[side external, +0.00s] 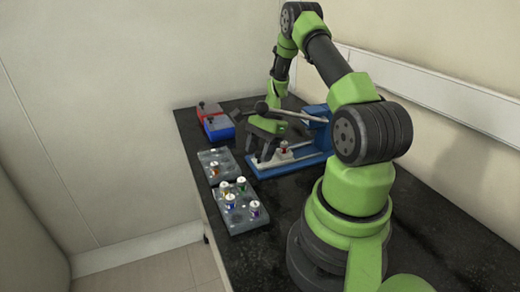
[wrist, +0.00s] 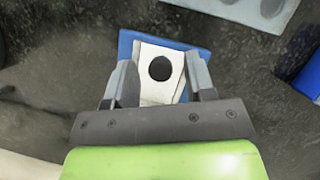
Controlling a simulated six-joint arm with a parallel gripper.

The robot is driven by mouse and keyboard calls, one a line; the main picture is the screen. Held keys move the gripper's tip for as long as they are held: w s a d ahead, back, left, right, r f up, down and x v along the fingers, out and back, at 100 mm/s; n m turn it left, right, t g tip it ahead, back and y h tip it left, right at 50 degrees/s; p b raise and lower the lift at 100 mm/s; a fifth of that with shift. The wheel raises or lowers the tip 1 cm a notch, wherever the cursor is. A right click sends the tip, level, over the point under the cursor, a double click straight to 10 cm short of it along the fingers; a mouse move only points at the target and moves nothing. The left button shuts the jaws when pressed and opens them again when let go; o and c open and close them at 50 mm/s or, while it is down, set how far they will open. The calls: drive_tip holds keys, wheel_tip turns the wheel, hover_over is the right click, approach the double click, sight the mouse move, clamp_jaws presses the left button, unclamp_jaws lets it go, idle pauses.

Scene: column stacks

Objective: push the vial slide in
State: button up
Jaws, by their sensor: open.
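The white vial slide (side external: 285,158) lies on the blue base (side external: 302,167) of a press-like fixture, with a red-banded vial (side external: 284,148) standing on it. My gripper (side external: 262,158) is at the slide's outer end, pointing down. In the wrist view, the white slide (wrist: 148,88) with a round black knob or hole (wrist: 160,68) lies between my two spread fingers (wrist: 160,80). The blue base (wrist: 127,44) shows behind it. I cannot tell whether a finger touches the slide. The vial is not visible in the wrist view.
Two grey racks (side external: 245,216) (side external: 214,157) with several capped vials stand at the table's left edge. A red box (side external: 210,108) and a blue box (side external: 219,128) are at the back left. The fixture's upright (side external: 318,125) and lever are close beside my gripper. The right front table is clear.

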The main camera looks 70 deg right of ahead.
sight(274, 158)
clamp_jaws()
drive_tip(key=shift+s+d, duration=1.6)
unclamp_jaws()
drive_tip(key=shift+w+a, duration=0.1)
